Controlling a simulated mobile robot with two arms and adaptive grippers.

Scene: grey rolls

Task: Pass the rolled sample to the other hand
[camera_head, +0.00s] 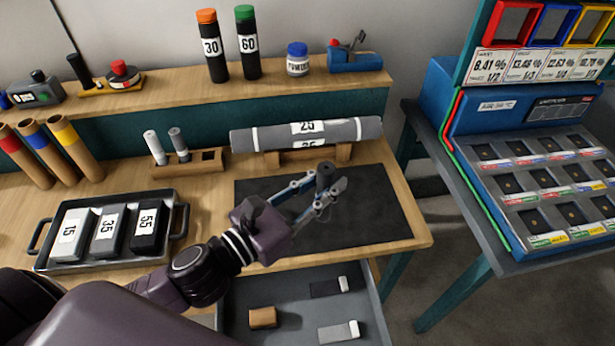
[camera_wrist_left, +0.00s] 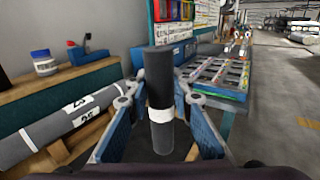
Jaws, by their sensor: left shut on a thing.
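My left gripper (camera_head: 322,197) is shut on a small dark grey rolled sample (camera_head: 325,174) above the dark mat (camera_head: 385,215). In the left wrist view, the sample (camera_wrist_left: 158,75) stands upright between the two blue fingers of my left gripper (camera_wrist_left: 160,112). It has a white band and a lighter grey lower part. In the head view the fingers hide most of it. My right gripper is in neither view.
A large grey roll (camera_head: 260,138) lies on wooden supports behind the mat. A wooden rack (camera_head: 208,160) holds two small rolls (camera_head: 154,147) (camera_head: 179,145). A black tray (camera_head: 178,240) with labelled blocks stands left. An open drawer (camera_head: 290,328) juts out below the bench front.

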